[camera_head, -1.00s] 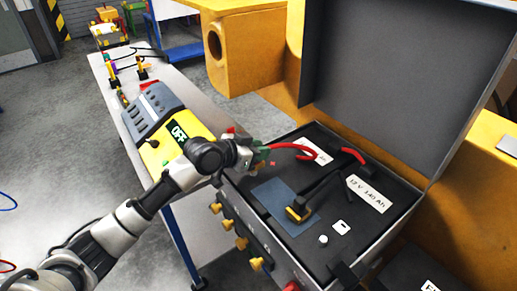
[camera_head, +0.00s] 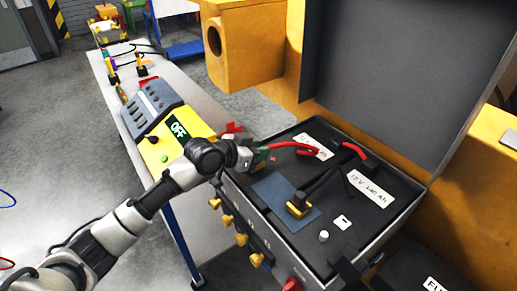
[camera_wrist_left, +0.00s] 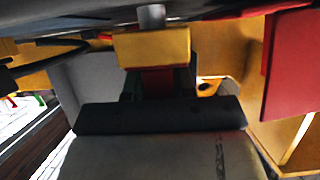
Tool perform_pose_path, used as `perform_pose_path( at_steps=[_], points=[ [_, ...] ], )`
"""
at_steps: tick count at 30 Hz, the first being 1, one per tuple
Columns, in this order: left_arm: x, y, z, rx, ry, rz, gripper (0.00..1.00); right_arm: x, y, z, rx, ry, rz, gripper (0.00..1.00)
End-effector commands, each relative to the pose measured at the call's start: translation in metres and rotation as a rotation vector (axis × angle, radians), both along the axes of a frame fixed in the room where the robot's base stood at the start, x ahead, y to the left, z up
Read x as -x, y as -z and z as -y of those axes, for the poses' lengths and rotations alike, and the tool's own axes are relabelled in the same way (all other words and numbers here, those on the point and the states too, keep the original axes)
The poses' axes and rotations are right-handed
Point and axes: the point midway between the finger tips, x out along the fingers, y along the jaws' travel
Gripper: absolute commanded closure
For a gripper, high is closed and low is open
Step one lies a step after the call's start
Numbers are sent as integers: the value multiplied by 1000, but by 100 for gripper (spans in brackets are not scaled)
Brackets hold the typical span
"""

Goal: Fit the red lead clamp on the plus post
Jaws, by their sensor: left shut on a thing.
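My left gripper (camera_head: 257,157) is over the left rim of the open dark battery case. It is shut on the red lead clamp, whose red body (camera_wrist_left: 157,80) and yellow jaw (camera_wrist_left: 152,47) show in the left wrist view. A grey post (camera_wrist_left: 151,15) stands against or just beyond the yellow jaw; I cannot tell whether the jaw is around it. The red lead (camera_head: 295,146) arcs from my gripper to the case top. The clamp is mostly hidden in the head view. A black lead clamp with a yellow jaw (camera_head: 299,208) sits on the case. My right gripper is out of view.
The raised lid (camera_head: 395,75) stands behind the case (camera_head: 290,258). A red part (camera_head: 233,128) shows just behind my gripper. Yellow knobs (camera_head: 241,240) line the case front.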

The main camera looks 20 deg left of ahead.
Motion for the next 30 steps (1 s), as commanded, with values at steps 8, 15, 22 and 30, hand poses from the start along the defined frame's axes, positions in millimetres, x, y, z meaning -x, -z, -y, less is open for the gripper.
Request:
perform_pose_path(
  at_steps=[8,15,22,30],
  points=[
    [0,7,0,1,0,1,100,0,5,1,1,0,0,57],
    [0,13,0,1,0,2,100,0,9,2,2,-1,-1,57],
    [0,12,0,1,0,1,45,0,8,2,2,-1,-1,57],
    [1,13,-1,-1,0,-1,45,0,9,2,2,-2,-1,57]
  ],
)
